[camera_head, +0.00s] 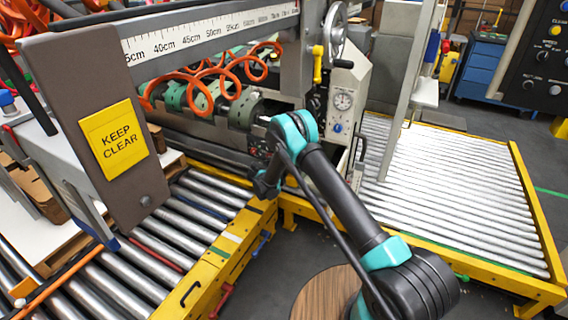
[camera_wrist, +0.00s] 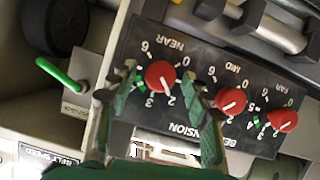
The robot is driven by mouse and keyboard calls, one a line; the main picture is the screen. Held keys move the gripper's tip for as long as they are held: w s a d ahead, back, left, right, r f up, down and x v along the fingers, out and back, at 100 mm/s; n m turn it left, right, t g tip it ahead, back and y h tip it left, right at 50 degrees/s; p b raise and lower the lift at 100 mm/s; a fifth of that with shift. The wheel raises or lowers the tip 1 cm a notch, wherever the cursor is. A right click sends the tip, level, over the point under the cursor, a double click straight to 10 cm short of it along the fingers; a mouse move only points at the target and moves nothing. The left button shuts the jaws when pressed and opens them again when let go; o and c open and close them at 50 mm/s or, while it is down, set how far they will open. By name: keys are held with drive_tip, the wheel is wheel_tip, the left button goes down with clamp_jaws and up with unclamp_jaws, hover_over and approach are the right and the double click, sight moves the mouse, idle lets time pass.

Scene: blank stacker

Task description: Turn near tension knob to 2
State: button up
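In the wrist view a dark, tilted panel marked TENSION carries three red knobs. The near tension knob (camera_wrist: 160,76), under the word NEAR, sits between the fingers of my gripper (camera_wrist: 158,79). The fingers are spread, one on each side of it. I cannot tell whether either fingertip touches it. Its white mark points down in the picture, near the 2 and 3; the exact setting is unclear. The mid knob (camera_wrist: 231,101) and far knob (camera_wrist: 283,120) lie to the right. In the head view my arm hides the panel and the knobs.
A green-handled lever (camera_wrist: 62,76) stands left of the panel, and metal rods run above it. Roller conveyors (camera_head: 450,190) lie on both sides.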

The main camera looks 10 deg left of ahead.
drive_tip(key=v, duration=1.2)
drive_tip(key=shift+r, duration=0.1)
